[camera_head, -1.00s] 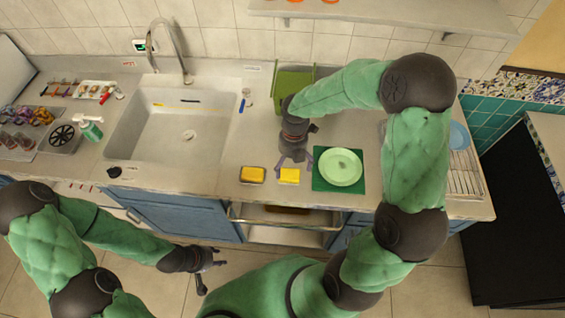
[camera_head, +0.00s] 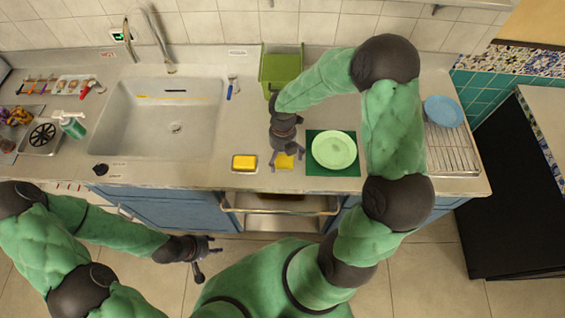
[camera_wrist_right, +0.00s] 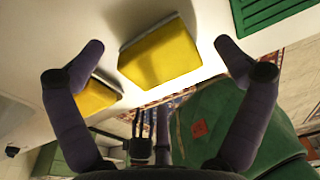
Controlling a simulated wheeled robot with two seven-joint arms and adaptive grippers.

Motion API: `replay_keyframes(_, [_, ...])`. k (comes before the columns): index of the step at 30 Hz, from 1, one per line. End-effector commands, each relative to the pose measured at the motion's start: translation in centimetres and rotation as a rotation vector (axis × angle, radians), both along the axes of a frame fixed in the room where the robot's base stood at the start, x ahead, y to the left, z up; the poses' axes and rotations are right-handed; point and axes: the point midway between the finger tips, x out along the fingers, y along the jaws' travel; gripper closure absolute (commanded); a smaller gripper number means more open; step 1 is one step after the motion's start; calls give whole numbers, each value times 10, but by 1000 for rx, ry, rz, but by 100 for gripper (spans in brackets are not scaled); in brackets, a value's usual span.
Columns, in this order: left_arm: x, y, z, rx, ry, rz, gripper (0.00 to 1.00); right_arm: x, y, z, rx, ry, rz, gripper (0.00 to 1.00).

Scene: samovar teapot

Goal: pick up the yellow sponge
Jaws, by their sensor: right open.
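A yellow sponge (camera_head: 284,162) lies on the counter just left of the green mat, partly covered by my right gripper (camera_head: 286,156). In the right wrist view this sponge (camera_wrist_right: 160,54) is between and beyond the spread fingers of my right gripper (camera_wrist_right: 160,58), which is open and empty. My left gripper (camera_head: 205,258) is open and empty, low in front of the cabinets.
A pale green plate (camera_head: 334,150) lies on the green mat (camera_head: 318,171) right of the sponge. A green bin (camera_head: 281,70) stands behind. The sink (camera_head: 140,130) is at left, a dish rack (camera_head: 455,158) at right. A drawer (camera_head: 280,203) is open below the counter edge.

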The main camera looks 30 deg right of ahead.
Motion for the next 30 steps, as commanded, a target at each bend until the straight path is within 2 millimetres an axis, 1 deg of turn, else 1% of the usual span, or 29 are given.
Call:
replay_keyframes(1, [0,0,-5,0,0,0,60,-1,1,-11,1,3,0,0])
replay_keyframes(4, [0,0,-7,0,0,0,60,-2,1,-21,1,2,1,0])
replay_keyframes(11, [0,0,-7,0,0,0,60,-2,2,-23,1,-1,0,0])
replay_keyframes(12, [0,0,-7,0,0,0,60,-2,2,-23,1,-1,0,3])
replay_keyframes(14, [0,0,-7,0,0,0,60,-2,2,-23,1,-1,0,20])
replay_keyframes(15, [0,0,-7,0,0,0,60,-2,2,-23,0,0,0,31])
replay_keyframes(17, [0,0,-7,0,0,0,60,-2,2,-23,0,0,0,48])
replay_keyframes(18, [0,0,-7,0,0,0,60,-2,2,-23,0,0,0,59])
replay_keyframes(19, [0,0,-7,0,0,0,60,-2,2,-23,0,0,0,61])
replay_keyframes(23, [0,0,-7,0,0,0,60,-2,2,-23,1,1,0,62])
replay_keyframes(24, [0,0,-7,0,0,0,60,-2,2,-23,1,1,0,66])
replay_keyframes(30, [0,0,-7,0,0,0,60,-3,2,-23,1,1,1,66])
